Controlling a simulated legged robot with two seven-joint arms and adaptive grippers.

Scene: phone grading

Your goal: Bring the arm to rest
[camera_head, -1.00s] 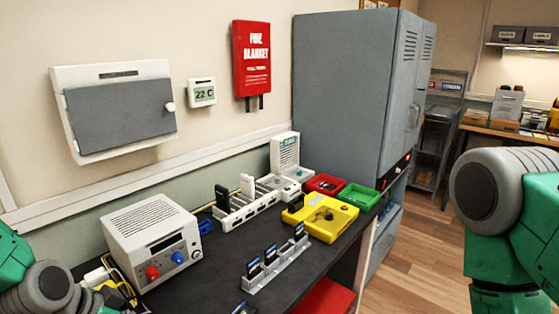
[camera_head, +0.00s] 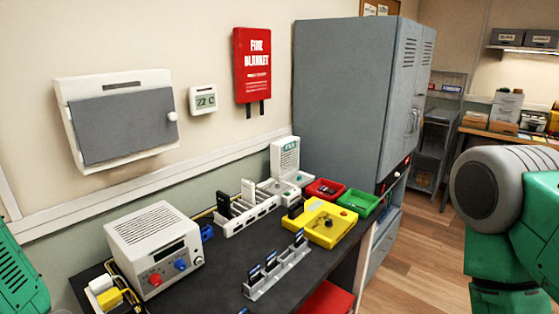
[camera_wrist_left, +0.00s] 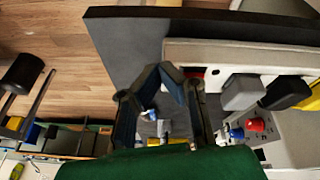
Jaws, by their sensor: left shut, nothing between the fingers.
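My left gripper (camera_wrist_left: 165,74) shows in the left wrist view with its fingertips together and nothing between them. It is close to the dark bench (camera_wrist_left: 135,45), near the white box with red and blue knobs (camera_wrist_left: 285,125); I cannot tell the exact gap. In the head view only a green part of my left arm (camera_head: 20,275) shows at the lower left edge. My right arm (camera_head: 510,220) hangs at the right edge; its gripper is out of view.
On the bench (camera_head: 215,285) stand the white power box (camera_head: 150,225), a white slotted rack (camera_head: 245,218), a grey phone rack (camera_head: 275,277), a yellow station (camera_head: 325,225), a red tray (camera_head: 325,187) and a green tray (camera_head: 357,200). A grey cabinet (camera_head: 340,95) stands behind.

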